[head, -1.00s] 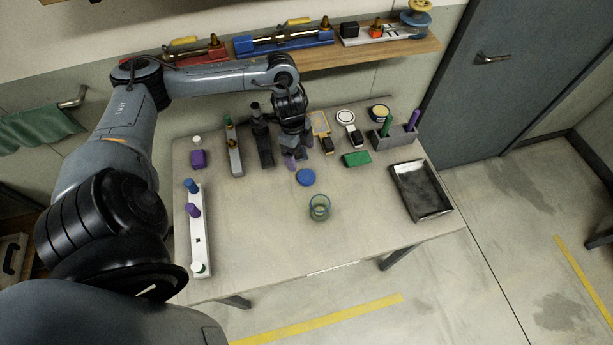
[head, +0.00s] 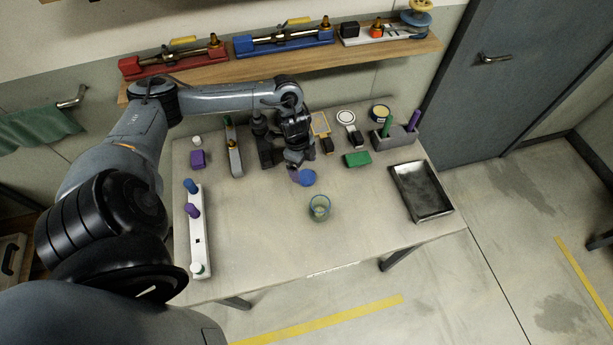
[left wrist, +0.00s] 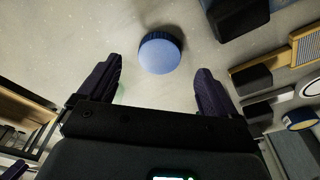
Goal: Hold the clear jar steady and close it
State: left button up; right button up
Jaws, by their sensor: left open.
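The clear jar (head: 319,208) stands open and upright near the middle of the table, with nothing touching it. A round blue lid (head: 307,178) lies flat on the table behind the jar. My left gripper (head: 296,175) is open and empty, just to the left of the lid in the head view. In the left wrist view the blue lid (left wrist: 160,53) lies ahead of the gap between the two dark purple fingers of my left gripper (left wrist: 157,88). My right gripper is not in view.
A white rack (head: 199,235) with coloured caps stands at the left table edge. A grey tray (head: 421,191) lies at the right. The table front is clear.

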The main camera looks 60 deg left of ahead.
aim_at(306, 176)
pick_arm(q)
jog(key=shift+w+d+f, duration=0.15)
jog(key=shift+d+f, duration=0.05)
jog(key=shift+f, duration=0.9)
jog(key=shift+w+d+f, duration=0.1)
jog(key=shift+d+f, duration=0.1)
jog(key=shift+f, duration=0.9)
jog(key=c, duration=1.1)
